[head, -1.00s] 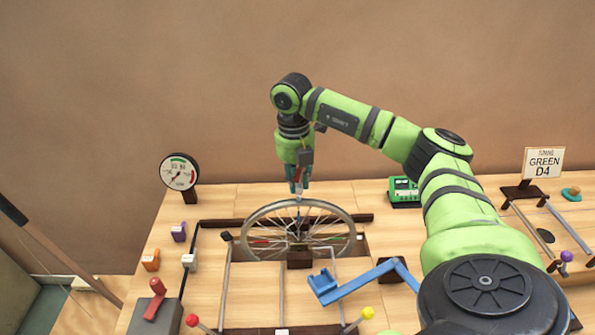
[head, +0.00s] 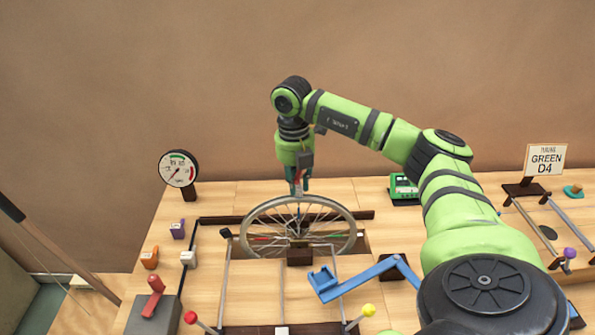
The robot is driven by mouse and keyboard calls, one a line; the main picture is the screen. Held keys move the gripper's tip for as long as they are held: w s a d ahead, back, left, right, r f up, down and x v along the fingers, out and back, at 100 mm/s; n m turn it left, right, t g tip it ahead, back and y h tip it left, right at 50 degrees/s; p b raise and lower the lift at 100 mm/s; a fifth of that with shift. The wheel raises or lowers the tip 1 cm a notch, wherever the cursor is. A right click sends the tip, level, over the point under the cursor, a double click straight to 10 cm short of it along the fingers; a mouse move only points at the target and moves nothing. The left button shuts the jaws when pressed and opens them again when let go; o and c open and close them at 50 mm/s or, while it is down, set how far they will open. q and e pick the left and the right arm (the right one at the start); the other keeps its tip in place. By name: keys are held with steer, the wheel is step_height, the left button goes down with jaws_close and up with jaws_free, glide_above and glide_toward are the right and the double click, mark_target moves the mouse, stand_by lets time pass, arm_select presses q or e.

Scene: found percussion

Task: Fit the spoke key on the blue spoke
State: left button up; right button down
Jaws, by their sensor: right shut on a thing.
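The bicycle wheel (head: 349,214) stands upright in a slot in the bench. It has thin spokes, some coloured red and green. The blue spoke (head: 299,210) seems to be the one near the top, just under my gripper. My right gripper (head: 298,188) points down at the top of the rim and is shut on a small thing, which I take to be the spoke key. The fingers hide most of it, and I cannot tell whether it touches the spoke. My left gripper is not in view.
A round gauge (head: 179,170) stands at the back left. A sign (head: 545,160) reads GREEN D4. Small orange, purple and white blocks stand at left.

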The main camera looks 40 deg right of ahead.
steer(key=shift+f, duration=0.3)
steer(key=c, duration=1)
jaws_free()
steer(key=shift+r, duration=0.1)
step_height(320, 180, up, 12)
steer(key=shift+w+a, duration=0.2)
